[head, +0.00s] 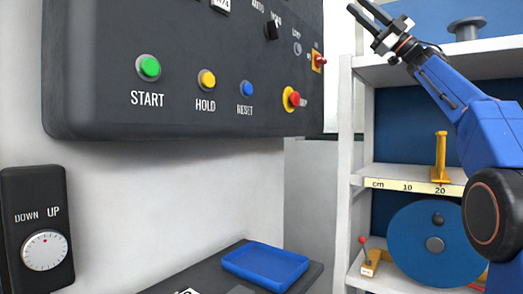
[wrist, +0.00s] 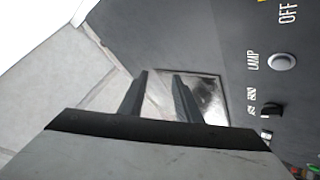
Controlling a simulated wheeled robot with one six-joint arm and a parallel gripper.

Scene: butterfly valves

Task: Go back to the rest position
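My gripper (head: 358,6) is raised at the upper right of the head view, in front of the shelf unit and right of the control panel (head: 110,60). Its two fingers are apart with nothing between them. In the wrist view my gripper (wrist: 160,74) also shows two spread fingers and an empty gap. Behind them there is a shiny metallic plate (wrist: 205,92) on the dark panel, which shows LAMP and OFF lettering and a round white button (wrist: 282,62). No contact with the panel is visible.
The panel carries a green START button (head: 148,67), a yellow HOLD button (head: 207,79) and a blue RESET button (head: 246,88). A shelf unit (head: 343,150) holds a yellow stand (head: 440,158) and a blue disc (head: 410,245). A blue tray (head: 265,280) lies below.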

